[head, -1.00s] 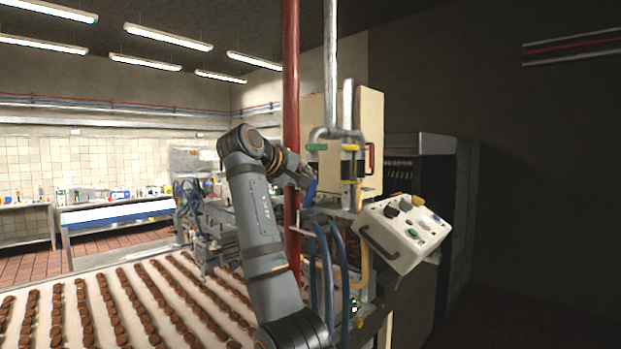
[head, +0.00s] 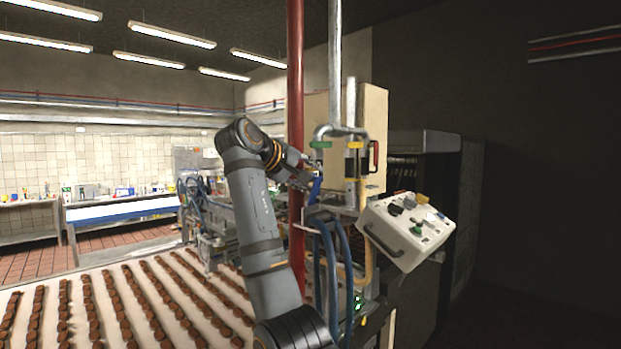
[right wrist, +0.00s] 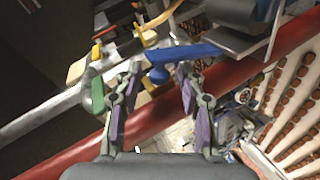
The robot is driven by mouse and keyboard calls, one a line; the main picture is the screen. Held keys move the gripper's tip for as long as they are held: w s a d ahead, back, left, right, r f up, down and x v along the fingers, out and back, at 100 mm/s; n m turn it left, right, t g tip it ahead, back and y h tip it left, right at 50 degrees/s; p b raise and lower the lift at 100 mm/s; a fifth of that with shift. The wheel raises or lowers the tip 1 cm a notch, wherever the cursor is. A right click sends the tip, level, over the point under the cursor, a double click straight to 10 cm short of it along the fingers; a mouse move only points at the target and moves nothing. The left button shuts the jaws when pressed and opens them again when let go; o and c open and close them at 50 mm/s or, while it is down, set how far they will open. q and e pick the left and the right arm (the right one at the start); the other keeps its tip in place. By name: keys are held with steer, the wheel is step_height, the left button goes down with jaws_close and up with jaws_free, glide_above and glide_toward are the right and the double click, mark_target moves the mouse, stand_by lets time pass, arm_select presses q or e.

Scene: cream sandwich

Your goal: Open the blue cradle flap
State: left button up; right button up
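A small blue piece, which looks like the blue cradle flap (head: 315,190), stands steeply tilted at the machine beside the red pipe. In the right wrist view it appears to be the long blue bar (right wrist: 192,51) crossing just beyond my fingertips, with a rounded blue part below its left end. My right gripper (right wrist: 159,70) is open, its two fingers wide apart and nothing clamped between them. In the head view my right gripper (head: 304,178) is close to the blue piece; I cannot tell whether they touch. My left gripper is out of view.
The red pipe (head: 296,90) stands right beside my right gripper. A green valve handle (head: 320,145) and a yellow one (head: 355,145) sit above. A white control box (head: 405,230) is at the right. Blue hoses hang below. A conveyor (head: 60,285) with rows of brown biscuits lies left.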

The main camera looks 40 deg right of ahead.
steer(key=v, duration=1.1)
steer(key=shift+a, duration=0.35)
steer(key=shift+r, duration=0.1)
